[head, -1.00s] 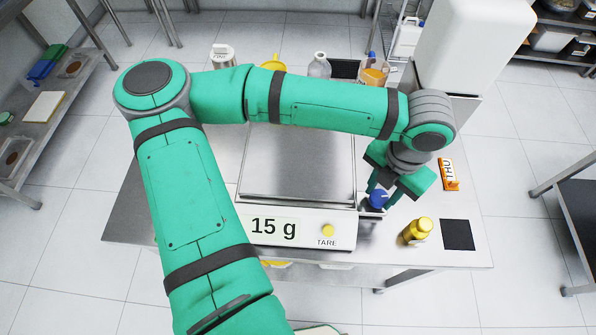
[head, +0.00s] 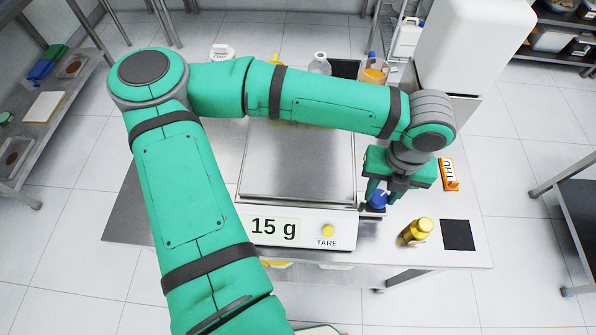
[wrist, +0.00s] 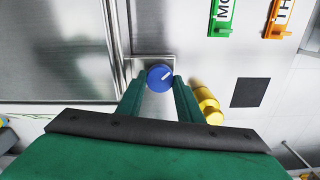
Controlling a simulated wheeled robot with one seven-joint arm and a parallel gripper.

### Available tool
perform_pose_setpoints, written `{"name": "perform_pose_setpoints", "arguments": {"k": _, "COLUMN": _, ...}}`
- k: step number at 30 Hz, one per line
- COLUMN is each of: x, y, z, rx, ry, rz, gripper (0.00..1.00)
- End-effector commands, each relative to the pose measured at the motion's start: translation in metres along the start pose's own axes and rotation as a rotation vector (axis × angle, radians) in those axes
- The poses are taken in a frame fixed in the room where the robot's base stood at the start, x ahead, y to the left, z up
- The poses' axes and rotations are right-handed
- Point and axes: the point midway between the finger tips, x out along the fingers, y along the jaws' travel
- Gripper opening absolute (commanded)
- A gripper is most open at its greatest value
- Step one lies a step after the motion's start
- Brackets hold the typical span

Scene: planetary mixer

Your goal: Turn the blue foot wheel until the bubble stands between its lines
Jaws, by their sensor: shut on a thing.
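The blue foot wheel (head: 377,200) sits at the front right corner of the scale (head: 295,160), whose display reads 15 g. It also shows in the wrist view (wrist: 160,77), round with a white mark on its top. My gripper (head: 374,194) points down at the wheel, and its two fingers (wrist: 160,84) are shut on the wheel from both sides. The bubble and its lines cannot be made out in either view.
An orange THU tag (head: 449,174) lies behind. A white appliance (head: 475,45) rises at the back right. Bottles stand along the table's back.

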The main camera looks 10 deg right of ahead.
Motion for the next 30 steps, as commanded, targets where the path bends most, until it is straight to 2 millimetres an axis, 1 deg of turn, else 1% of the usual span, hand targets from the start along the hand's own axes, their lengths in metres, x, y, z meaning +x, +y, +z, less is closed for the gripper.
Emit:
{"name": "perform_pose_setpoints", "arguments": {"k": 3, "x": -0.0007, "y": -0.0003, "z": 0.0013, "rx": -0.051, "ry": -0.003, "rz": -0.001, "gripper": 0.10}}
{"name": "perform_pose_setpoints", "arguments": {"k": 13, "x": -0.0009, "y": -0.0003, "z": 0.0017, "rx": -0.074, "ry": -0.004, "rz": -0.002, "gripper": 0.10}}
{"name": "perform_pose_setpoints", "arguments": {"k": 22, "x": -0.0012, "y": -0.0004, "z": 0.0019, "rx": -0.300, "ry": -0.005, "rz": -0.002, "gripper": 0.10}}
{"name": "perform_pose_setpoints", "arguments": {"k": 23, "x": -0.0011, "y": -0.0005, "z": 0.0018, "rx": -0.296, "ry": -0.005, "rz": -0.002, "gripper": 0.40}}
{"name": "perform_pose_setpoints", "arguments": {"k": 24, "x": -0.0010, "y": -0.0005, "z": 0.0017, "rx": -0.295, "ry": -0.004, "rz": -0.002, "gripper": 0.50}}
{"name": "perform_pose_setpoints", "arguments": {"k": 25, "x": -0.0009, "y": -0.0004, "z": 0.0016, "rx": -0.294, "ry": -0.004, "rz": -0.002, "gripper": 0.53}}
{"name": "perform_pose_setpoints", "arguments": {"k": 30, "x": -0.0006, "y": -0.0003, "z": 0.0011, "rx": -0.293, "ry": -0.003, "rz": -0.001, "gripper": 0.53}}
